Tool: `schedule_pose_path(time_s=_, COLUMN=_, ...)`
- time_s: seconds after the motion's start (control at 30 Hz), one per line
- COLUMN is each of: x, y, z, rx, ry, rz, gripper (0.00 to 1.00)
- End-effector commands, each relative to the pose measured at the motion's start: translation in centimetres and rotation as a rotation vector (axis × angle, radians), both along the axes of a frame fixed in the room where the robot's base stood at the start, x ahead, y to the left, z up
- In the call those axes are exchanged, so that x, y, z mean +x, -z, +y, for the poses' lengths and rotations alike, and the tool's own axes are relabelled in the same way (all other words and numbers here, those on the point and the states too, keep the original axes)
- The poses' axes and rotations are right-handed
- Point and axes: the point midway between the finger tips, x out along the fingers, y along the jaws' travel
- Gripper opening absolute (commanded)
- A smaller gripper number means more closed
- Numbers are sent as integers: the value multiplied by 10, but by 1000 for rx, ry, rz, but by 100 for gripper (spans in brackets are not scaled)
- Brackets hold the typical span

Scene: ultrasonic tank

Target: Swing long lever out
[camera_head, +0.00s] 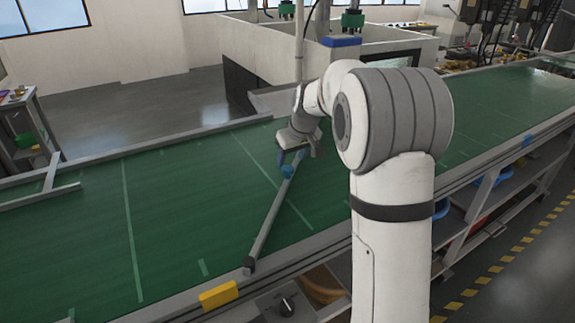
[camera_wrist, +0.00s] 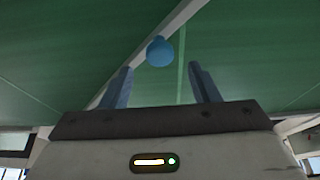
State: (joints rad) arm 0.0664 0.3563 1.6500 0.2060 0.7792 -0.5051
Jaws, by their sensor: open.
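The long lever (camera_head: 268,222) is a thin grey bar lying across the green belt. Its near end has a dark pivot at the belt's front edge, and its far end has a blue knob (camera_head: 287,171). My gripper (camera_head: 292,158) is open at the knob end, with its fingers close to the knob. In the wrist view the knob (camera_wrist: 160,52) shows just beyond and between the two open fingertips (camera_wrist: 160,72), apparently not gripped. The lever bar (camera_wrist: 150,60) runs diagonally behind it.
The green belt (camera_head: 95,225) is largely clear left of the lever. A yellow block (camera_head: 218,295) sits on the front rail. A grey angled bar (camera_head: 45,190) stands at the far left.

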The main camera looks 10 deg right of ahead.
Motion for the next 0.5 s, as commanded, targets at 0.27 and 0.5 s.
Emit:
schedule_pose_path(time_s=0.27, x=14, y=36, z=5, rx=-1, ry=0, rz=2, gripper=55)
schedule_pose_path(time_s=0.5, x=17, y=43, z=5, rx=-1, ry=1, rz=0, gripper=55)
